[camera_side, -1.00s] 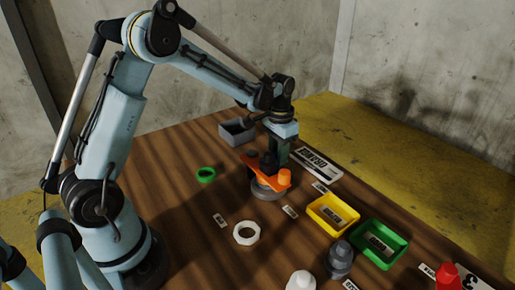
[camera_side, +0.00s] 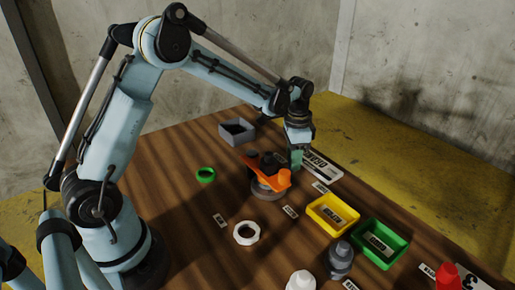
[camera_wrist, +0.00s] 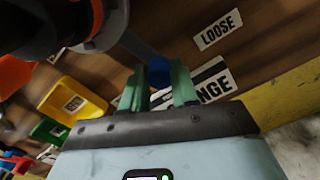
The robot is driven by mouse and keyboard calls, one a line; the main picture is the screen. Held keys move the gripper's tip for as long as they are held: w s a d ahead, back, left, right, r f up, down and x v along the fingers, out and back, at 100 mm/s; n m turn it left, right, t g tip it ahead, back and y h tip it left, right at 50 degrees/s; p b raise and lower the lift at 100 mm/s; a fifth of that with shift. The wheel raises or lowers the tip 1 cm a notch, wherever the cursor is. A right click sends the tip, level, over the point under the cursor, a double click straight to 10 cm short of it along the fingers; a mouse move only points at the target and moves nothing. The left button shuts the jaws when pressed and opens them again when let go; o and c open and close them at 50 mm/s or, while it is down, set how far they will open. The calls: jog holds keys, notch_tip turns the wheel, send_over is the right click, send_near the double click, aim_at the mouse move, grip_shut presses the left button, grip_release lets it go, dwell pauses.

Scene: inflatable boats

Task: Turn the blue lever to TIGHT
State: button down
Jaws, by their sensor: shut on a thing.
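The blue lever (camera_wrist: 159,74) shows in the wrist view as a bar running from a grey round fitting (camera_wrist: 108,28) to a blue end between my fingers. My gripper (camera_wrist: 158,88) is shut on that end, one green finger on each side. In the side view my gripper (camera_side: 296,160) is low, just behind and right of the orange part (camera_side: 268,174) on its round grey base (camera_side: 266,192). The lever is hidden there. A LOOSE label (camera_wrist: 218,30) lies on the table beyond the lever; I cannot make out a TIGHT label.
A partly hidden large label (camera_side: 322,165) lies beside my gripper. A yellow tray (camera_side: 316,221) and a green tray (camera_side: 361,246) stand to the right. A grey box (camera_side: 224,137) is behind.

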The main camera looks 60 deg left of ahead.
jog(key=shift+w+d+m, duration=0.1)
jog(key=shift+d+m, duration=1)
jog(key=shift+m, duration=0.1)
jog(key=shift+d+m, duration=1.05)
jog(key=shift+m, duration=0.15)
jog(key=shift+s+d+m, duration=0.25)
jog(key=shift+d+m, duration=0.25)
jog(key=shift+m, duration=0.1)
jog(key=shift+s+d+m, duration=0.2)
jog(key=shift+d+m, duration=0.25)
jog(key=shift+m, duration=0.15)
jog(key=shift+s+d+m, duration=0.4)
jog(key=shift+d+m, duration=0.3)
jog(key=shift+m, duration=0.2)
jog(key=shift+s+d, duration=0.1)
jog(key=shift+d, duration=0.05)
jog(key=c, duration=0.8)
grip_release()
jog(key=shift+c, duration=0.2)
jog(key=shift+r, duration=0.15)
notch_tip(320, 180, up, 12)
